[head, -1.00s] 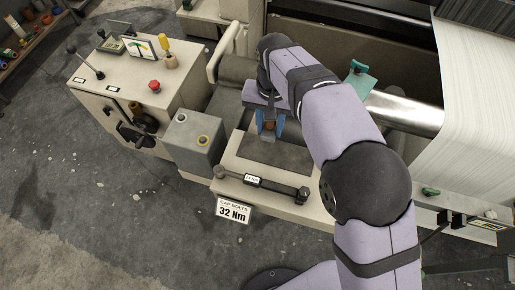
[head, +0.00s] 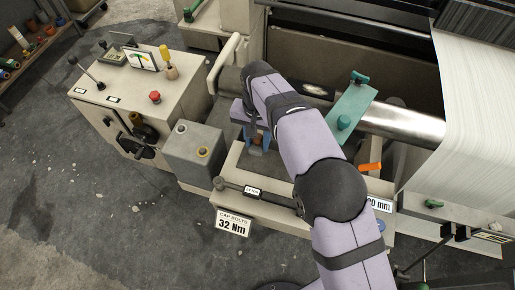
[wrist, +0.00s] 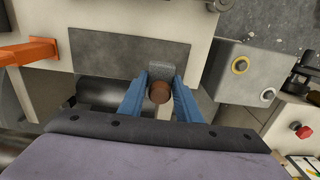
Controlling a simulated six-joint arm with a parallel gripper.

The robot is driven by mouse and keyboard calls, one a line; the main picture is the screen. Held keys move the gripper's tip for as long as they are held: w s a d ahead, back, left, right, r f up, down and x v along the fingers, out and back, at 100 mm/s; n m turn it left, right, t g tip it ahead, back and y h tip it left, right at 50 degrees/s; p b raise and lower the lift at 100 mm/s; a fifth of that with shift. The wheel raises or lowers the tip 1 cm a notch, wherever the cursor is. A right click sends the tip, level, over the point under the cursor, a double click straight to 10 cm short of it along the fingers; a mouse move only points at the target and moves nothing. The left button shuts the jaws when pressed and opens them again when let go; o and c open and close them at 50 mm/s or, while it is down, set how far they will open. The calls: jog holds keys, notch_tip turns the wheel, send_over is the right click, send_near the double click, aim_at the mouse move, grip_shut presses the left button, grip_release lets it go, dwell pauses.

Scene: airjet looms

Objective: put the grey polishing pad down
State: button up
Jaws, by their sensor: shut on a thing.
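My gripper (wrist: 160,98) has its two blue fingers shut on the grey polishing pad (wrist: 162,71), around its brown round knob. In the wrist view the pad's far edge overlaps the dark grey mat (wrist: 105,45) on the pale bench. In the head view my gripper (head: 257,140) is over the mat's left part, and my arm hides much of the mat. I cannot tell whether the pad touches the mat or hangs just above it.
A torque wrench (head: 255,192) lies along the bench's front edge. A grey box (head: 194,152) with two round fittings stands left of the bench. An orange handle (head: 370,167) and a teal bracket (head: 350,110) are to the right. A steel roller (head: 405,124) runs behind.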

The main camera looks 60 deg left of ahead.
aim_at(257, 151)
jog(key=shift+f+p, duration=0.8)
jog(key=shift+f, duration=1.85)
jog(key=shift+f, duration=0.15)
jog(key=o, duration=1.2)
jog(key=shift+c, duration=0.2)
notch_tip(257, 151, up, 12)
jog(key=b, duration=0.3)
jog(key=shift+b, duration=0.3)
